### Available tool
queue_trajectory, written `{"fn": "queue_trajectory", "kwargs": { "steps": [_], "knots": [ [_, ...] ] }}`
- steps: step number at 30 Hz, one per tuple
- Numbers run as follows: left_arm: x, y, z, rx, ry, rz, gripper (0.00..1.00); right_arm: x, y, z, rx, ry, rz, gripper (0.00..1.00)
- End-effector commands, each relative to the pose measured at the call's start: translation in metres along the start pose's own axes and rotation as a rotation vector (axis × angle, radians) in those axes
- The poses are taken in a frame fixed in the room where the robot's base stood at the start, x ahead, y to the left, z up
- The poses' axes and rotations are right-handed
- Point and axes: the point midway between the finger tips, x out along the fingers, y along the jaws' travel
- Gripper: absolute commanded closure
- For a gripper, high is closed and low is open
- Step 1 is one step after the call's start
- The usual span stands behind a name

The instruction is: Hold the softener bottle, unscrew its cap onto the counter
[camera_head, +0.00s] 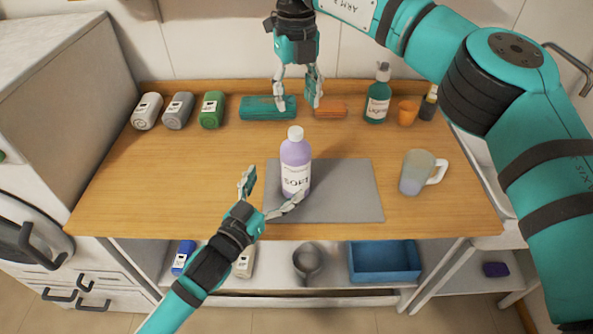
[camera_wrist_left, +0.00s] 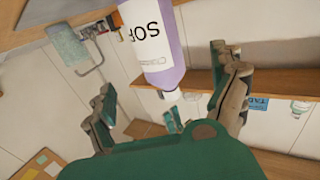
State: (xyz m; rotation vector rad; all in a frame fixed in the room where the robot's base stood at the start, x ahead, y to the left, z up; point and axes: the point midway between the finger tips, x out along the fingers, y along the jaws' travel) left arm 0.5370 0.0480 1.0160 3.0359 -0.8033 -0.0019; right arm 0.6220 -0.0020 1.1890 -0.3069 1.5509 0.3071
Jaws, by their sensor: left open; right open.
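The softener bottle (camera_head: 295,166) is lilac with a white label and stands upright on the grey mat (camera_head: 345,190) on the wooden counter. Its white cap (camera_head: 295,133) sits on top. My left gripper (camera_head: 273,192) is open in front of and to the left of the bottle, with one fingertip near the bottle's lower part; I cannot tell whether it touches. In the left wrist view the bottle (camera_wrist_left: 158,45) appears upside down, beyond the open fingers (camera_wrist_left: 165,95). My right gripper (camera_head: 299,106) is open and empty, pointing down above and behind the cap.
A frosted mug (camera_head: 416,173) stands right of the mat. Along the back are several bottles, a teal case (camera_head: 267,108), an orange sponge (camera_head: 330,110), a teal pump bottle (camera_head: 377,97) and an orange cup (camera_head: 408,112). The counter left of the mat is clear. A blue bin (camera_head: 384,262) sits below.

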Motion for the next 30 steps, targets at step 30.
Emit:
{"fn": "queue_trajectory", "kwargs": {
  "steps": [30],
  "knots": [
    [0.098, 0.000, 0.000, 0.001, -0.001, 0.000, 0.13, 0.000, 0.001, 0.000, -0.001, 0.000, 0.001, 0.52]
  ]
}}
